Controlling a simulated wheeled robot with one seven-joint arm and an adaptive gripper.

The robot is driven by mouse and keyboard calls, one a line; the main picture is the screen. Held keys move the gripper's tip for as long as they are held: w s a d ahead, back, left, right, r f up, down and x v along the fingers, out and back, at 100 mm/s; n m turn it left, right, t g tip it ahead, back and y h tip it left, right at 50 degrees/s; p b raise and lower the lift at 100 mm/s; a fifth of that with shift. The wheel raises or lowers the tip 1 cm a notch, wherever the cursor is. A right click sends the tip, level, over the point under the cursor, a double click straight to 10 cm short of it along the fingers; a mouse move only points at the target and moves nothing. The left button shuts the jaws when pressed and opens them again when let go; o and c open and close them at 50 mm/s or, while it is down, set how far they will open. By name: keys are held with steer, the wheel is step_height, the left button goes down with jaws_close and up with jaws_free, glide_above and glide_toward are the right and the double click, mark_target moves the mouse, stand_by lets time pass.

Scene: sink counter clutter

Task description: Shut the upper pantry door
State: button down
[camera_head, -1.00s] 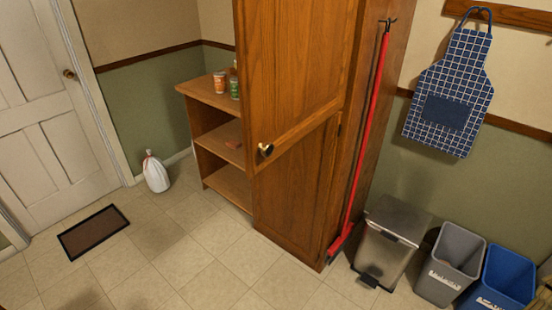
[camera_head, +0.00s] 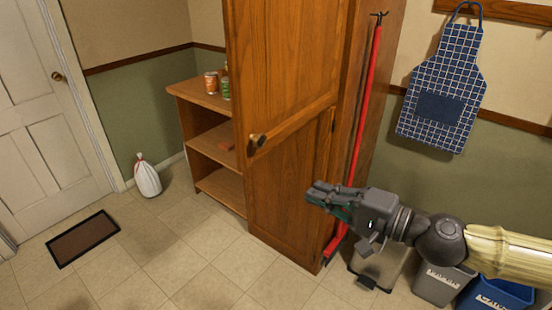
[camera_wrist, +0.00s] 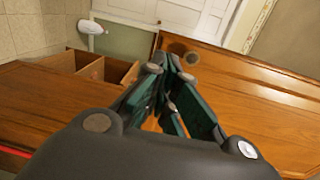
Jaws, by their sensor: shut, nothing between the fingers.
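The upper pantry door (camera_head: 285,60) is a tall brown wooden panel standing open, swung out from the cabinet front. Its lower edge slants across above the lower door (camera_head: 285,200), which looks flush. A round knob (camera_head: 257,140) sits near the free left edge. In the wrist view the upper door (camera_wrist: 255,95) fills the right side, with its knob (camera_wrist: 191,58) just beyond the fingertips. My gripper (camera_head: 318,194) is shut and empty, in front of and lower right of the door, apart from it in the head view. It also shows in the wrist view (camera_wrist: 172,75).
A red broom (camera_head: 364,110) hangs on the pantry's right side. A steel bin (camera_head: 375,265), grey bin (camera_head: 440,285) and blue bin (camera_head: 495,295) stand at lower right. An open shelf (camera_head: 205,98) holding cans stands left. The floor in front is clear.

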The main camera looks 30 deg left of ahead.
step_height(320, 180, up, 4)
steer(key=w+d, duration=0.1)
steer(key=p, duration=0.6)
glide_toward(264, 144)
steer(key=shift+n+y, duration=0.3)
steer(key=shift+y, duration=0.1)
steer(key=shift+w+a+f, duration=0.1)
steer(key=shift+a+f, duration=0.05)
steer(key=shift+a, duration=1.6)
steer(key=shift+a+f, duration=0.2)
steer(key=shift+a, duration=1.6)
